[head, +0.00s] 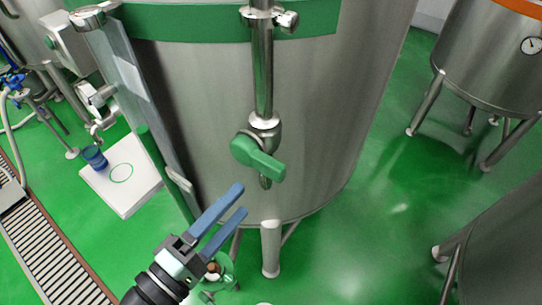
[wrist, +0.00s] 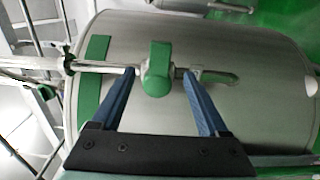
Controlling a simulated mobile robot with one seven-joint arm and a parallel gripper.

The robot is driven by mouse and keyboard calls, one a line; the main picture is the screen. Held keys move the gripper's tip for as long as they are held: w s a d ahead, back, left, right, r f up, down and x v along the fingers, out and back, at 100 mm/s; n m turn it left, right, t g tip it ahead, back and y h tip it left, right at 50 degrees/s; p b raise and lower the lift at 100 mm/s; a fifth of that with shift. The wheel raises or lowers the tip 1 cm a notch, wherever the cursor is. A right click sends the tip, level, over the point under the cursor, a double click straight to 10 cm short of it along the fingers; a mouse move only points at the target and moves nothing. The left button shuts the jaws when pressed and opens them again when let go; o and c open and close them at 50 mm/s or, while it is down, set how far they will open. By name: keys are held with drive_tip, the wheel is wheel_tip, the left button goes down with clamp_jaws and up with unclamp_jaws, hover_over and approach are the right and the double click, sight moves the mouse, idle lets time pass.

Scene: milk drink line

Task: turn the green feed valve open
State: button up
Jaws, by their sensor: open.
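The green feed valve (head: 258,158) sits on a vertical steel pipe (head: 263,75) at the front of a large steel tank. Its green lever points to the lower right in the head view. In the wrist view the valve (wrist: 157,75) shows with its lever lying across the pipe (wrist: 105,67). My gripper (head: 243,199) is open and empty, below and left of the valve in the head view. In the wrist view its blue fingers (wrist: 159,73) appear on either side of the valve. I cannot tell how far they are from it; no contact shows.
The tank (head: 190,90) has a green band. A clear panel (head: 128,90) stands left of it. A white platform (head: 135,185) with a blue cup (head: 95,157) is at left, near a floor drain (head: 45,240). Other tanks stand at right. Green floor between them is clear.

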sight(267, 172)
drive_tip(key=p+x, duration=0.3)
drive_tip(key=x, duration=0.7)
clamp_jaws()
idle(1.2)
